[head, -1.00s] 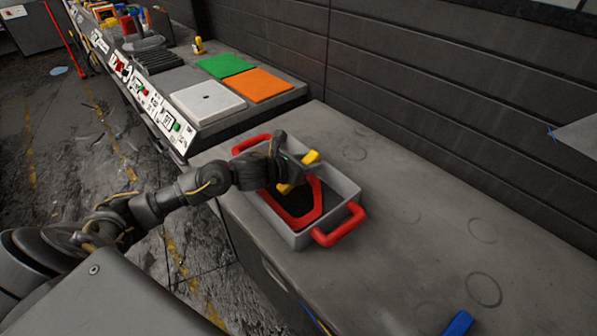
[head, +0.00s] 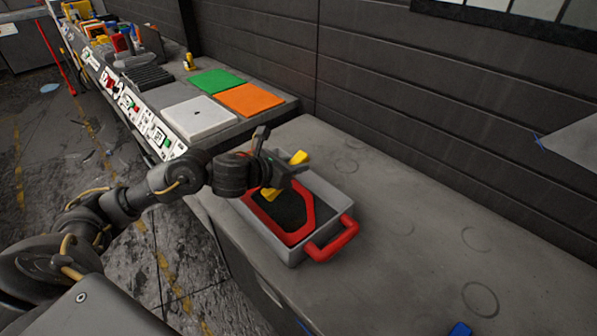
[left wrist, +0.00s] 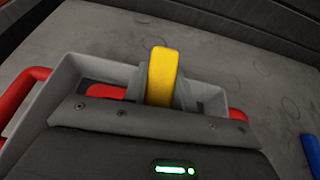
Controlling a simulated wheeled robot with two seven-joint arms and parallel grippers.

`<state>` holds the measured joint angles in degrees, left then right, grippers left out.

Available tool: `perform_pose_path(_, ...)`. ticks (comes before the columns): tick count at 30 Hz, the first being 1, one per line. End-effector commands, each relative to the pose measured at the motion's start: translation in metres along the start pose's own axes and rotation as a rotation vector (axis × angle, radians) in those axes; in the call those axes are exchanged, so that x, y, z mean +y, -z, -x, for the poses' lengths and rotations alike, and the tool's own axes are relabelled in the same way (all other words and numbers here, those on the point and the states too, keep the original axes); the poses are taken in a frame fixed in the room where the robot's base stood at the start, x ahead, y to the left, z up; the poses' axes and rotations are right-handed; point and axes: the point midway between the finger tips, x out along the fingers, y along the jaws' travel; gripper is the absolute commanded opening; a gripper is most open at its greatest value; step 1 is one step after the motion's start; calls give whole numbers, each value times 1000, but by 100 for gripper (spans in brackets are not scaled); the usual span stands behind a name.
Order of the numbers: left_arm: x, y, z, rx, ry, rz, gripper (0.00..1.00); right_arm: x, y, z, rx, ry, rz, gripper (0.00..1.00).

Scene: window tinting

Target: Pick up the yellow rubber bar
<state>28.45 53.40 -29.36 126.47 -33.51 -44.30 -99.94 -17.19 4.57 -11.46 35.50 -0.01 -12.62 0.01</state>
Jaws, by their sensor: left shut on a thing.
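The yellow rubber bar (head: 299,158) shows on both sides of my left gripper (head: 284,176) in the head view. My left gripper is shut on it, over the far part of a grey tray (head: 347,196) with red handles. In the left wrist view the yellow bar (left wrist: 162,75) stands up between the fingers, with its lower part hidden by the gripper body. The tray rim (left wrist: 88,75) shows around it. The bar's exact height over the tray floor is hard to tell. My right gripper is not in view.
A red frame-shaped piece (head: 299,233) lies inside the tray. A blue object (head: 460,329) lies at the bottom edge of the head view. Green (head: 218,82) and orange (head: 248,99) squares and a white plate (head: 199,118) lie on the bench behind.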

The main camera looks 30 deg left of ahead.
Motion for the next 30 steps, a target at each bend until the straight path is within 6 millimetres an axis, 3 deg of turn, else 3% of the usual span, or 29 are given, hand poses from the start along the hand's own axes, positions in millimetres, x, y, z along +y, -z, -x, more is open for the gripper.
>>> perform_pose_path(2,-7,-19,24,-6,1,-10,1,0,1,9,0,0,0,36)
perform_pose_path(7,-28,-20,70,-2,1,-8,1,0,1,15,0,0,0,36)
perform_pose_path(10,-40,-25,98,8,3,-1,1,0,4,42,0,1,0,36)
perform_pose_path(21,-48,-22,108,3,10,3,1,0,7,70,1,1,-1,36)
perform_pose_path(30,-48,-20,112,2,1,0,1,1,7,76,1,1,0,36)
